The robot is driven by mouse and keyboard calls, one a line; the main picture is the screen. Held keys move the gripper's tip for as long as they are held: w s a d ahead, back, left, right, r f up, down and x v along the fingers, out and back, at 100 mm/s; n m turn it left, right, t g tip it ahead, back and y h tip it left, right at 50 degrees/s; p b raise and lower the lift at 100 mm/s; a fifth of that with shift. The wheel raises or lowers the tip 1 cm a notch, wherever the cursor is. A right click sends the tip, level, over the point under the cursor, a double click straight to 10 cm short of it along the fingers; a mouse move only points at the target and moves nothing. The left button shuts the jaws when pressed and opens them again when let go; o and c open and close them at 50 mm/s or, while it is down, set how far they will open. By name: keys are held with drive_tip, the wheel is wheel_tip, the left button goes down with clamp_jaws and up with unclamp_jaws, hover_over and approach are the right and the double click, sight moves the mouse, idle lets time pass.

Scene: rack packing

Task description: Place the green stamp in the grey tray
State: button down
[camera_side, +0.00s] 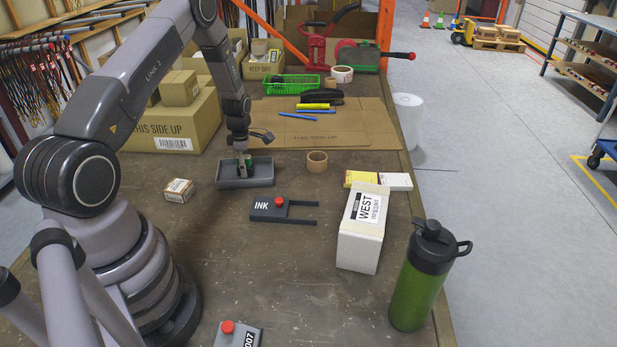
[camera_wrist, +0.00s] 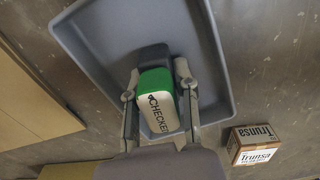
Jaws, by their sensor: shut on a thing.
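The grey tray (camera_side: 262,174) lies on the bench in front of my arm, and it fills the upper middle of the wrist view (camera_wrist: 215,85). My gripper (camera_side: 243,160) points down over the tray. In the wrist view its two fingers (camera_wrist: 157,98) are shut on the green stamp (camera_wrist: 155,80), one finger on each side. The stamp has a green band, a dark end and a pale face lettered "CHECKED". It is over the tray's inside area; I cannot tell whether it touches the tray floor. In the side view the stamp shows only as a small green patch between the fingers.
A small carton (camera_side: 178,190) stands left of the tray. A cardboard sheet (camera_side: 350,125) lies behind.

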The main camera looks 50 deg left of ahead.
drive_tip(key=c, duration=0.9)
unclamp_jaws()
drive_tip(key=shift+f, duration=0.15)
drive_tip(key=shift+o, duration=0.2)
